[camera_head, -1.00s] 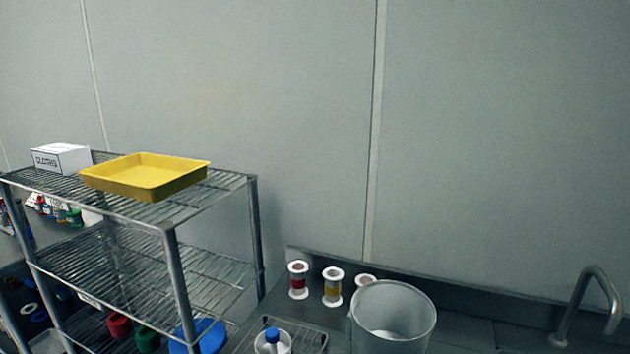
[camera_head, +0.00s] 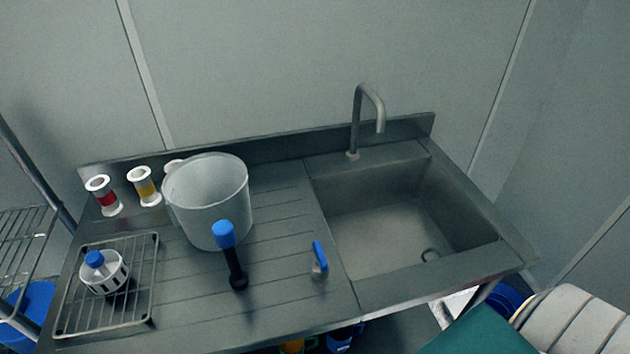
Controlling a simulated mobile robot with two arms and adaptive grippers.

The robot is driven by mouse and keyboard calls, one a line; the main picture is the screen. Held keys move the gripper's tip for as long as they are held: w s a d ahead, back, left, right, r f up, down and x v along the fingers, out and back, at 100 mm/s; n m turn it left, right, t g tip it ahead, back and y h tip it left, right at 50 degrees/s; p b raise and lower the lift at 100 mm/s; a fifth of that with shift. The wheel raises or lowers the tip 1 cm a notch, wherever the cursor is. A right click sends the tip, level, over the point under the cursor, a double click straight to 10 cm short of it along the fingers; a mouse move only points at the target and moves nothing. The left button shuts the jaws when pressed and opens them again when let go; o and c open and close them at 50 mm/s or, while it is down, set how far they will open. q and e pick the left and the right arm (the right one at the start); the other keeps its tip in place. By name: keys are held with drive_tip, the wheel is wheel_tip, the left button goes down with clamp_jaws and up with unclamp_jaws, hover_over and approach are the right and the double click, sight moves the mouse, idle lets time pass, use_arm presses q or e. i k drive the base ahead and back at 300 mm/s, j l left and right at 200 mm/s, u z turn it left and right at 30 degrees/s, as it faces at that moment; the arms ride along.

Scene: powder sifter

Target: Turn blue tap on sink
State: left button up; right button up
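The metal sink (camera_head: 345,222) has a basin at the right of a steel counter. A curved grey spout (camera_head: 358,115) rises behind the basin. A small tap with a blue lever (camera_head: 319,256) stands on the counter just left of the basin, near the front. The lever points up and slightly left in the picture. Neither of my grippers shows in the head view. A white and grey rounded part at the lower right looks like one of my arm links.
Left of the tap stand a blue-topped black-handled tool (camera_head: 231,255), a large grey pot (camera_head: 207,205), and red (camera_head: 104,196) and yellow (camera_head: 144,187) spools. A wire rack (camera_head: 78,318) holds a blue-capped white container (camera_head: 103,272). A wire shelf (camera_head: 22,245) is at far left.

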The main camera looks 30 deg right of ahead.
sight(321, 262)
drive_tip(key=z, duration=1)
